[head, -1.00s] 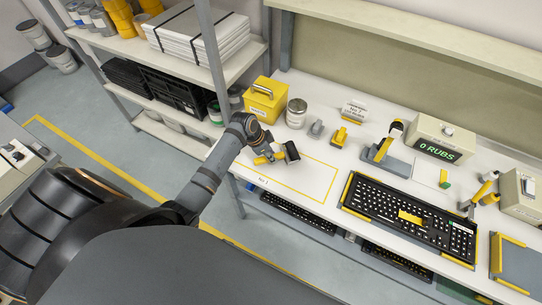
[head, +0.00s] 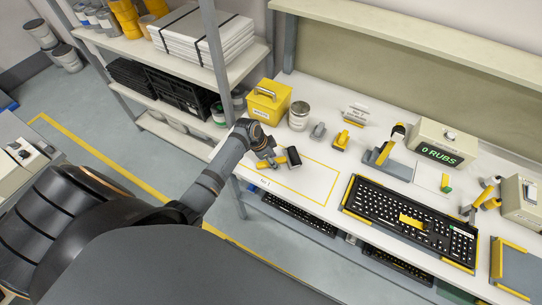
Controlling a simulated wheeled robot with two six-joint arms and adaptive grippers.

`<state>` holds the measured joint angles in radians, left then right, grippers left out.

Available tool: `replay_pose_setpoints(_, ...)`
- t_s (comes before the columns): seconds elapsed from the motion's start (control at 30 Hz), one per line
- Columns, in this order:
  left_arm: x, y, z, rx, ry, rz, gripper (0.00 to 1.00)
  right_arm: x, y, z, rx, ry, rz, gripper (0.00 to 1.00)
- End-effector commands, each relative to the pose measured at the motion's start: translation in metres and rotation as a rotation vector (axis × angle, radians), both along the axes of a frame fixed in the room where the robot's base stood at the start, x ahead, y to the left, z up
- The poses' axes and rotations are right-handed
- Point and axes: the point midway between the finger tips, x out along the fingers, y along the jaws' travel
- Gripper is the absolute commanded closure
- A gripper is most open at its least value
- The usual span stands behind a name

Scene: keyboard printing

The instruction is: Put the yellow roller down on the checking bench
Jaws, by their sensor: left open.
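The yellow roller has a dark cylinder head (head: 293,157) and a yellow handle (head: 263,164). It appears to lie on the white checking bench (head: 312,176), at the upper left part of a yellow-outlined area. My left gripper (head: 275,157) is open at the handle, just left of the dark head. The fingers partly hide the handle, and I cannot tell whether they touch it. My right gripper is not in view.
A yellow box (head: 268,101) and a metal can (head: 299,116) stand behind the gripper. Small stamp-like tools (head: 341,140) sit to the right. A black keyboard (head: 410,222) lies further right. The outlined area's right part is clear.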

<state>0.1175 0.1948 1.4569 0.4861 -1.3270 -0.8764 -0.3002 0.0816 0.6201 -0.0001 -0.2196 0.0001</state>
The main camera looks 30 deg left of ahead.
Motion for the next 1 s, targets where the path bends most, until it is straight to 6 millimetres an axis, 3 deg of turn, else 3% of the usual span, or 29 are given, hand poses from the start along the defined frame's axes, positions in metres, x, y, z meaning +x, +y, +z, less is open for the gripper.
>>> replay_pose_setpoints(0.5,-0.026,0.031,0.098,0.004,-0.004,0.0,0.56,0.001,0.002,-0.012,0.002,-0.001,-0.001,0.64)
replay_pose_setpoints(0.7,-0.03,0.033,0.111,0.001,-0.001,-0.001,0.56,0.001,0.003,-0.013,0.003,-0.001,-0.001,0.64)
replay_pose_setpoints(1.0,-0.03,0.033,0.111,0.001,-0.001,0.0,0.56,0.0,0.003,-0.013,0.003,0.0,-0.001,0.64)
